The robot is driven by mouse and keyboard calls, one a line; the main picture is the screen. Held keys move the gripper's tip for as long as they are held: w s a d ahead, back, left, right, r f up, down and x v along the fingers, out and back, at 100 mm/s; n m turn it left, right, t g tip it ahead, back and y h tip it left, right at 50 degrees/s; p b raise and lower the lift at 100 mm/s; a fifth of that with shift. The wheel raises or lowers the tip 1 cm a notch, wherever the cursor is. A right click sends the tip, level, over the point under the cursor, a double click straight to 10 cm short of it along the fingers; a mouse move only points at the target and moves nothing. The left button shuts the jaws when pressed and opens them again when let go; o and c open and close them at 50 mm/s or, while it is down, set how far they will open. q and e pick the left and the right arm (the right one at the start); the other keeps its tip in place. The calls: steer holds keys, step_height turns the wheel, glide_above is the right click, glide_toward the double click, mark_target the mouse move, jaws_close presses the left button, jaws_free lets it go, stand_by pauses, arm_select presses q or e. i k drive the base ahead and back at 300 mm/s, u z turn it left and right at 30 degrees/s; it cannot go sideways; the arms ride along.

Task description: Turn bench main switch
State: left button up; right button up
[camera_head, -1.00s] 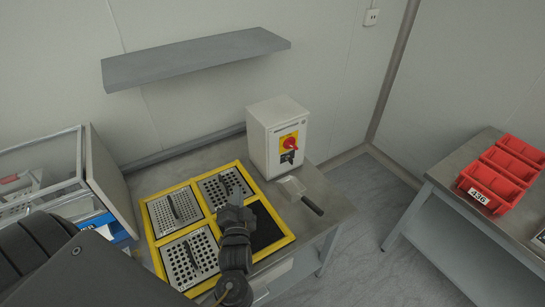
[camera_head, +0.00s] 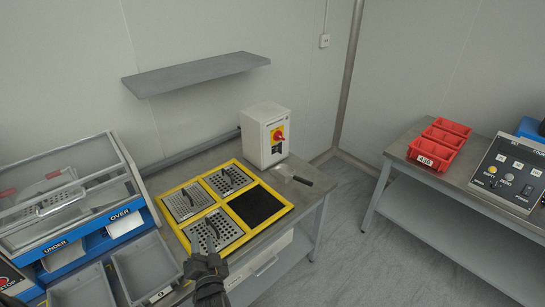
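My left gripper (camera_head: 203,262) is at the bottom centre, over the bench's front edge. It is well in front of the switch box and apart from it. My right gripper is not in view.
A yellow frame (camera_head: 238,239) with perforated plates and one black recess lies on the bench. A scoop (camera_head: 293,176) lies beside the box. A blue sorter machine (camera_head: 96,242) stands left, with grey bins. A second table (camera_head: 419,184) with red bins stands right.

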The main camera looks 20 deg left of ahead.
mark_target(278, 135)
steer(key=z, duration=1)
steer(key=i, duration=2.05)
steer(key=u, duration=1.2)
steer(key=i, duration=0.6)
steer(key=u, duration=0.55)
